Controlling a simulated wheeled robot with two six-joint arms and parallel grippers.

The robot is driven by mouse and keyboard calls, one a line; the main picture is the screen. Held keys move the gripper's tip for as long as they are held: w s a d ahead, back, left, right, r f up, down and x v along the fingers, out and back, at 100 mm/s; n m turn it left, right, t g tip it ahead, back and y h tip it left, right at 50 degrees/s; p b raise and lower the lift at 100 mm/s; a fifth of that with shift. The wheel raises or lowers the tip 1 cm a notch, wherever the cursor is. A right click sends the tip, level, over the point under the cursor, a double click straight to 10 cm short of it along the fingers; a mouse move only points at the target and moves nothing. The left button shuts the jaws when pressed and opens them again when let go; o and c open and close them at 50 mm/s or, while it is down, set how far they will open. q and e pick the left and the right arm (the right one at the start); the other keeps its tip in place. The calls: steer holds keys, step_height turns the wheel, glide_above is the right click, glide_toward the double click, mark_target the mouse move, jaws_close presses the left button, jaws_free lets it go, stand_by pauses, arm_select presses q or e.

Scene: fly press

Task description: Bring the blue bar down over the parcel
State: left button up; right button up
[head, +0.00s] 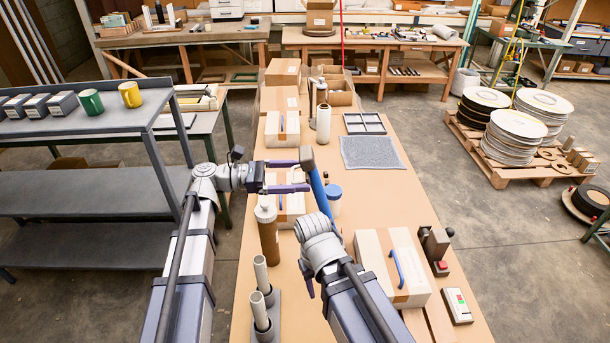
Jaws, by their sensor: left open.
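A blue bar (319,192) with a dark grey end stands tilted up over the bench, its lower end hidden behind my right arm. My left gripper (306,175) is open and empty, with its purple fingers pointing right, close to the bar's upper part. I cannot tell whether they touch. A taped parcel (372,248) with a small blue handle lies to the right of my right arm. Another parcel (291,215) lies beneath my left gripper, partly covered by it. My right arm reaches in from the bottom, and its fingers do not show.
A brown bottle (268,232) and grey tubes (262,274) stand on the bench's left side. A blue-lidded jar (333,199) is just right of the bar. A grey mat (372,152) lies farther back. A control box (457,305) sits front right.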

arm_select(q)
steer(key=shift+d, duration=0.9)
jaws_close()
